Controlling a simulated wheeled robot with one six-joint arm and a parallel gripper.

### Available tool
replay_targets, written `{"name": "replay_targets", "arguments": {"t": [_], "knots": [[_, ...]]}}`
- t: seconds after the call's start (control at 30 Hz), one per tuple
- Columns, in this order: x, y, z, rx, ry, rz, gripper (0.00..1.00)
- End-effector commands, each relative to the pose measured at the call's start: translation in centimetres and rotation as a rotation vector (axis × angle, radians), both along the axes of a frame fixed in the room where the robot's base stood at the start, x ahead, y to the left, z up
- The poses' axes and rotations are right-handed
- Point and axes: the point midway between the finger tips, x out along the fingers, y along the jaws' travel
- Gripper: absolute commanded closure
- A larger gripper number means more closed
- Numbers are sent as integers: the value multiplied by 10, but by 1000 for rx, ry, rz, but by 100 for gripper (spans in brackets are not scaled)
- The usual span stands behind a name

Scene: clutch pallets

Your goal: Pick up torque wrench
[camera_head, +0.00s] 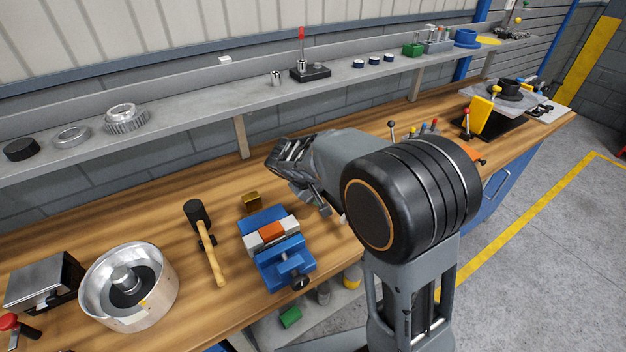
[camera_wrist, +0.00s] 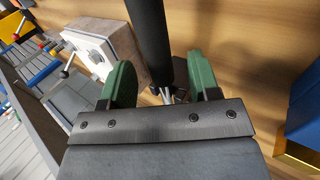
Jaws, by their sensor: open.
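My gripper (camera_wrist: 161,78) is open, with one green finger on either side of a long black bar (camera_wrist: 150,38) in the wrist view. The bar has a silvery piece at its near end and looks like the torque wrench, though its far end is out of frame. A gap shows between the bar and each finger; I cannot tell how high the fingers are above the bench. In the head view my arm covers this part of the bench, and I cannot make out the wrench there.
A blue vise (camera_head: 272,247) and a mallet (camera_head: 209,248) lie left of my arm on the wooden bench. A metal block (camera_wrist: 103,45) with a T-handle stands close to the left finger in the wrist view. A grey shelf (camera_head: 190,107) runs behind.

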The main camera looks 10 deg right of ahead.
Motion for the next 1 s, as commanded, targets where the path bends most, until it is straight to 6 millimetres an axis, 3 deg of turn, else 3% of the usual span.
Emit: {"name": "replay_targets", "arguments": {"t": [0.2,0.47,1.0], "knots": [[3,-11,-17,0,0,-1,44],[4,-12,-19,1,0,-1,44],[4,-12,-19,1,0,1,94]]}}
